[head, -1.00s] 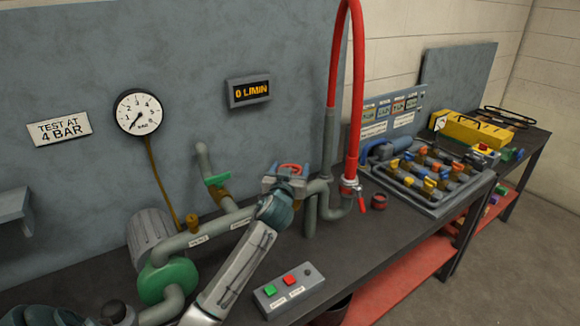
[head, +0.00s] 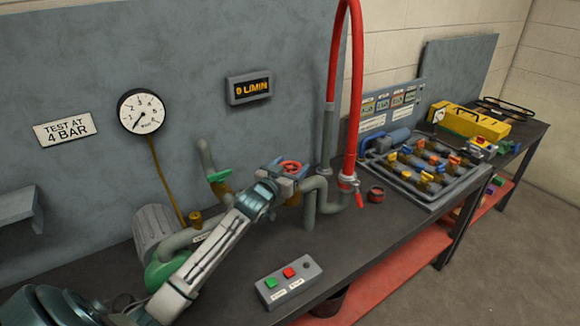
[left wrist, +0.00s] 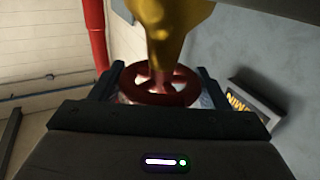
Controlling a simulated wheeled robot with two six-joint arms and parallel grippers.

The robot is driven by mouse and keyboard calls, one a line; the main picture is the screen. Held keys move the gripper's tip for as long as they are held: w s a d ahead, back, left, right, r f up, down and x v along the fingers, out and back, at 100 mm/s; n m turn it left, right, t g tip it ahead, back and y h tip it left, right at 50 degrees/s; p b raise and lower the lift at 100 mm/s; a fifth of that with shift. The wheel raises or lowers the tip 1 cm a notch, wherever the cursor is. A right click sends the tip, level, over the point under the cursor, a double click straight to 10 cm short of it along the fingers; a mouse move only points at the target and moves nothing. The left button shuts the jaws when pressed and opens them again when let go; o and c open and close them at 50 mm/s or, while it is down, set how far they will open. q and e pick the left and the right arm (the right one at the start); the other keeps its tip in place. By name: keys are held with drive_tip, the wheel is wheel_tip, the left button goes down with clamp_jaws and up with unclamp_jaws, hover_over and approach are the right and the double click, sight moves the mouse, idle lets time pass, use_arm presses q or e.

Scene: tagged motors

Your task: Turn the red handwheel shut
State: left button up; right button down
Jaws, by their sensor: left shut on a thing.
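The red handwheel (head: 292,167) sits on a brass valve in the pipe line in front of the grey back panel. My left gripper (head: 287,173) is at the wheel, with a finger on each side, and is shut on it. In the left wrist view the dark red wheel (left wrist: 158,98) shows between the two fingers, with the brass valve body (left wrist: 175,30) beyond it. The fingers hide part of the wheel's rim in the head view. My right gripper is not in view.
The flow display (head: 248,88) reads 0 L/MIN. A pressure gauge (head: 141,111) hangs on the panel. A button box (head: 289,281) stands in front, with bare bench around it.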

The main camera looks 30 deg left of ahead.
use_arm(q)
drive_tip(key=o, duration=1)
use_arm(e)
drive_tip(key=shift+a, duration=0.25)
use_arm(q)
drive_tip(key=shift+s, duration=0.1)
drive_tip(key=shift+s, duration=0.3)
drive_tip(key=shift+s+d, duration=0.2)
drive_tip(key=shift+s, duration=2.3)
drive_tip(key=shift+s+d, duration=0.15)
drive_tip(key=shift+s, duration=2.35)
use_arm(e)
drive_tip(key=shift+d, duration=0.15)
